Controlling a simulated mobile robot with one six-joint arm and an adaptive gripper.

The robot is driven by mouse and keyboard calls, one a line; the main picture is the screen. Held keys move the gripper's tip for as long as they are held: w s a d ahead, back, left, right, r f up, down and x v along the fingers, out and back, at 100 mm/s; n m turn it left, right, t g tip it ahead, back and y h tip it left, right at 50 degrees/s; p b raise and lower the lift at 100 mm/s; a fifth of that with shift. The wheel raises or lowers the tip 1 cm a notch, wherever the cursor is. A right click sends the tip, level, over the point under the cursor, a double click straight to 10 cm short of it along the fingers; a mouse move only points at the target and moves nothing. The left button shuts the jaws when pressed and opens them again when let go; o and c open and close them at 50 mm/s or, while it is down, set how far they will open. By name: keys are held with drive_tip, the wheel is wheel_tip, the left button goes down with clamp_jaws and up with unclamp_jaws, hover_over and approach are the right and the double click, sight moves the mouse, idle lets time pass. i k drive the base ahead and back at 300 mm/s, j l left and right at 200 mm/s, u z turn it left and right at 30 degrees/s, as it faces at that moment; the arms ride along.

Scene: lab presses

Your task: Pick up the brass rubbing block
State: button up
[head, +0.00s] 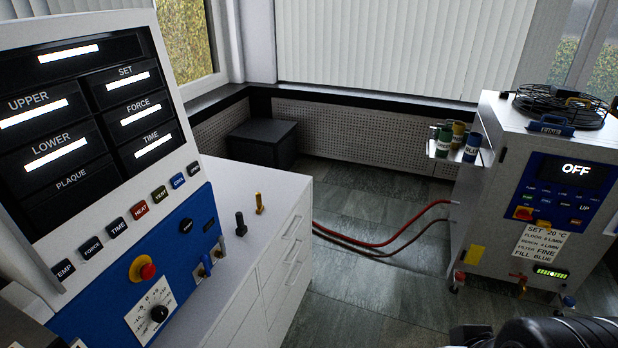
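A small brass-coloured upright piece (259,204) stands on the white cabinet top, near its right edge. It is the only brass-coloured piece I see on the cabinet, and it is too small to tell for sure that it is the rubbing block. A similar black piece (240,224) stands just to its left and nearer, apart from it. My gripper is not in view. Only a dark rounded part of my arm shows at the bottom right corner, far from the brass piece.
The press control panel (110,130) rises at the left beside the white cabinet (285,240). A wheeled unit (500,180) reading OFF stands right, with bottles (458,140) on a side shelf. Red hoses (385,240) cross the floor between. A dark box (262,143) sits behind.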

sight(260, 206)
drive_tip(key=i+l+z, duration=0.1)
drive_tip(key=i, duration=1.75)
drive_tip(key=i+u, duration=0.2)
drive_tip(key=u, duration=0.2)
drive_tip(key=i+u, duration=0.2)
drive_tip(key=u, duration=0.25)
drive_tip(key=i+u, duration=0.2)
drive_tip(key=u, duration=0.2)
drive_tip(key=i+l+u, duration=0.15)
drive_tip(key=u, duration=0.25)
drive_tip(key=i+l+u, duration=0.15)
drive_tip(key=u, duration=0.25)
drive_tip(key=i+l+u, duration=0.1)
drive_tip(key=u, duration=0.15)
drive_tip(key=i+l+u, duration=0.15)
drive_tip(key=u, duration=0.15)
